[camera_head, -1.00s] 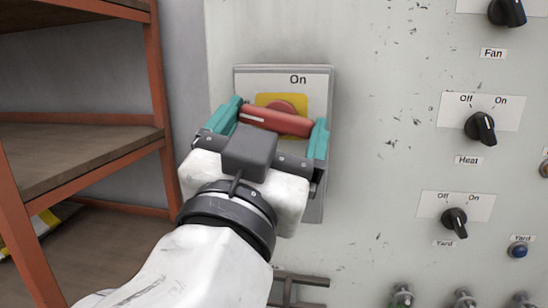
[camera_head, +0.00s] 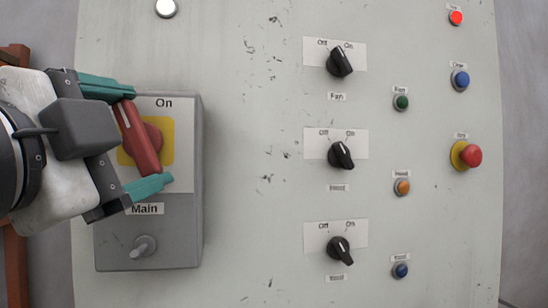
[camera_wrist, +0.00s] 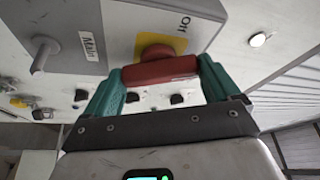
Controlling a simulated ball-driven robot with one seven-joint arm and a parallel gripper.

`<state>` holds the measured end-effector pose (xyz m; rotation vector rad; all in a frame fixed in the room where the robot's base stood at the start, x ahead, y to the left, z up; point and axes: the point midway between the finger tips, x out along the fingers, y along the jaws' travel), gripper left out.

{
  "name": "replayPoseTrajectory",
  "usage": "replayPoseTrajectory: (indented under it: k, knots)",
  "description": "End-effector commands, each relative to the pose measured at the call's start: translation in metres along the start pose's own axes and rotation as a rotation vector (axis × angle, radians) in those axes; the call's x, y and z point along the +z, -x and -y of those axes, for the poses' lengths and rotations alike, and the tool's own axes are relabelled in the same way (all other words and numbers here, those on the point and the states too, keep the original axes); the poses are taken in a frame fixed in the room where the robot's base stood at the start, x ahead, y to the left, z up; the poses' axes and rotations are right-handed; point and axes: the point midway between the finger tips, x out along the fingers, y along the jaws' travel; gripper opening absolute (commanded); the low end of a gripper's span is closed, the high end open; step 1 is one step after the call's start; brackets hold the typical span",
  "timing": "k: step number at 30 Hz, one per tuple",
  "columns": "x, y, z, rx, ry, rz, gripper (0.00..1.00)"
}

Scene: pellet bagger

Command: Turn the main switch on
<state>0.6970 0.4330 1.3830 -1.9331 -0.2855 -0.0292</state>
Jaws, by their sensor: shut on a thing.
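The main switch (camera_head: 192,230) is a grey box on the panel with "On" and "Main" labels. Its red handle (camera_head: 138,138) sits on a yellow plate (camera_head: 166,128). The handle stands steeply in the head view, its white-marked end up and leaning left of the "On" label. My gripper (camera_head: 152,137) is shut on the handle lengthwise, one teal finger at each end. In the wrist view the handle (camera_wrist: 160,71) lies between the fingers, and an "Off" label (camera_wrist: 183,22) shows beyond it. My gripper hides the box's left part in the head view.
A small grey knob or peg (camera_head: 144,246) sticks out below the "Main" label. Black rotary knobs (camera_head: 340,62) and coloured buttons (camera_head: 461,79) are to the right. A red lamp (camera_head: 456,17) is at upper right, a white lamp (camera_head: 166,8) above the switch. Orange shelving (camera_head: 14,265) stands left.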

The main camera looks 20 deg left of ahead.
Motion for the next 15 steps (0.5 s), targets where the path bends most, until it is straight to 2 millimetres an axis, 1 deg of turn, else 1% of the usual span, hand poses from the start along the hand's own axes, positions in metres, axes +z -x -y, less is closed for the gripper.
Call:
replayPoseTrajectory:
  k: [6, 15]
  knots:
    - [0.0004, 0.0002, -0.0004, 0.076, -0.17, 0.0, 0.59]
    - [0.0005, 0.0001, -0.0001, 0.143, -0.329, 0.0, 0.59]
